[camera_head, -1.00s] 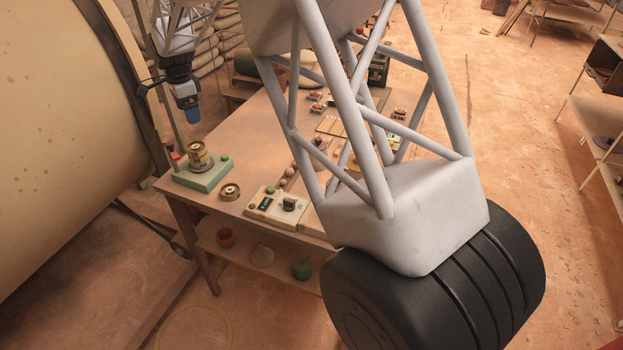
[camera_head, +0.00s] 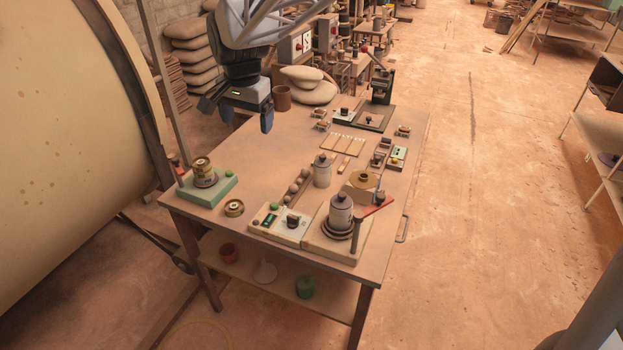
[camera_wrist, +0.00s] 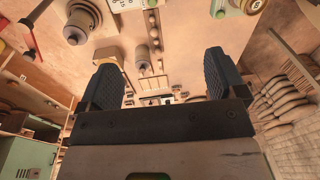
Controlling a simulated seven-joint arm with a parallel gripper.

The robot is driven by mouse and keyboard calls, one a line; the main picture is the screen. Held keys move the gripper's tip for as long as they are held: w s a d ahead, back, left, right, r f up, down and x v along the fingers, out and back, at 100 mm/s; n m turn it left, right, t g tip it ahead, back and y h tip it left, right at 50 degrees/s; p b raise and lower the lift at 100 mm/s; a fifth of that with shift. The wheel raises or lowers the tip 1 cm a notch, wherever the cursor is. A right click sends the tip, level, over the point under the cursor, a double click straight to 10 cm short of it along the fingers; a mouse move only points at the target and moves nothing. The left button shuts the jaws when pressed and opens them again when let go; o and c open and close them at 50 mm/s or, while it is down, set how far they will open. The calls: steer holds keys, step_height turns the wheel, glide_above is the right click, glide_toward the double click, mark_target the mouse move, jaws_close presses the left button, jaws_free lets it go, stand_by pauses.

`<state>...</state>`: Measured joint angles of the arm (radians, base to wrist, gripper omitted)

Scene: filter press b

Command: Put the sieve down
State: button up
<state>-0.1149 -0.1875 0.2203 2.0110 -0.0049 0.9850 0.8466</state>
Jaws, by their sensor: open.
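The brass-coloured round stack that looks like the sieve (camera_head: 203,173) stands upright on the green base (camera_head: 208,190) at the table's left corner. A low brass ring-shaped piece (camera_head: 234,208) lies on the table just right of the base. I cannot tell for sure which brass piece is the sieve. My gripper (camera_head: 240,110) is in the air above the table's back left part, well apart from both. In the wrist view its two fingers (camera_wrist: 164,78) are wide apart with nothing between them. The green base is partly cut off at the top of that view.
A balance-like box (camera_head: 283,224), a row of round balls (camera_head: 298,187) and two grey jars (camera_head: 323,170) stand on the table (camera_head: 265,155). The table's middle left is clear. A large drum (camera_head: 70,130) flanks the left.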

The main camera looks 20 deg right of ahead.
steer(key=s+d+f+n, duration=0.1)
steer(key=s+d+n, duration=0.1)
steer(key=s, duration=0.8)
steer(key=s+d+f+n+t, duration=0.1)
steer(key=s+d+n, duration=0.1)
steer(key=s, duration=0.7)
steer(key=s+d+f+n, duration=0.1)
steer(key=s+d+n, duration=0.2)
steer(key=s, duration=0.7)
steer(key=shift+s+f+n, duration=0.3)
steer(key=shift+n, duration=0.3)
steer(key=shift+o, duration=0.3)
steer(key=shift+w, duration=0.15)
